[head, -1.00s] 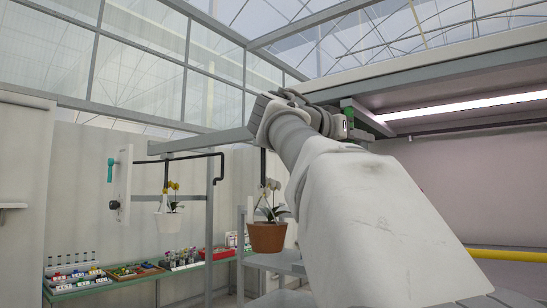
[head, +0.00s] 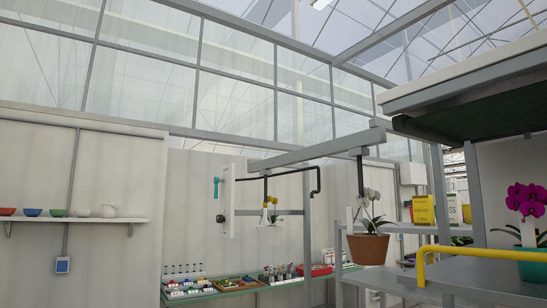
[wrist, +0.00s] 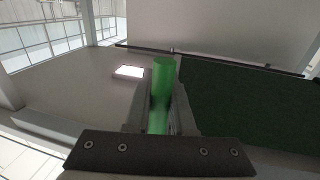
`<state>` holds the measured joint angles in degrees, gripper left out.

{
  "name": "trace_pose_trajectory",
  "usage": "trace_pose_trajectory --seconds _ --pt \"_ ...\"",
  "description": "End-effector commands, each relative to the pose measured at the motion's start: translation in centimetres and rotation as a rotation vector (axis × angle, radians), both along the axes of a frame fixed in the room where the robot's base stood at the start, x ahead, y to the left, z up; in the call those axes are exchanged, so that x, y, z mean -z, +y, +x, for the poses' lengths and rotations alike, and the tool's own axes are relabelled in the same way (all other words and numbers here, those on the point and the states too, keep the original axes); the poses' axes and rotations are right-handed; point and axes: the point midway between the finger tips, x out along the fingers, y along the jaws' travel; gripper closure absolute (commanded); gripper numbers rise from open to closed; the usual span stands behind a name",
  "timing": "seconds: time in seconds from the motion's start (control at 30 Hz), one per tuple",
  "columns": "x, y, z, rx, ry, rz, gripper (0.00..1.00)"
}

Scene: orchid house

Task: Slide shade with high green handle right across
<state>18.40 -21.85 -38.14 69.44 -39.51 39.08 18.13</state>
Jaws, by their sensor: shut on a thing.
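In the wrist view, my gripper (wrist: 162,98) is shut on a bright green upright handle (wrist: 163,72), with a finger on either side. The dark green shade (wrist: 245,112) spreads to the right of the handle. In the head view, a dark green shade surface (head: 480,122) shows under the grey roof at the right edge. My gripper and the handle are out of the head view.
A lit lamp (wrist: 128,72) is left of the handle, and a dark rail (wrist: 215,60) crosses beyond it. In the head view, a hanging terracotta orchid pot (head: 368,249), a yellow rail (head: 480,252) and a magenta orchid (head: 527,199) are at the right.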

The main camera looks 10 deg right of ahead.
Motion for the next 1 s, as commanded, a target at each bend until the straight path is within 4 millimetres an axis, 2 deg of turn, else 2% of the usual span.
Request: trace_pose_trajectory --seconds 0.03,0.2,0.4,0.6,1.0 --pt "-0.5 -0.7 -1.8 0.002 -0.004 0.006 1.00" --pt "-0.5 -2.5 -6.1 0.000 -0.002 0.005 1.00" --pt "-0.3 -4.0 -9.6 -0.002 -0.002 0.004 1.00" --pt "-0.1 -4.8 -11.4 -0.002 0.000 0.002 1.00" --pt "-0.1 -4.9 -12.0 0.002 0.001 -0.001 1.00"
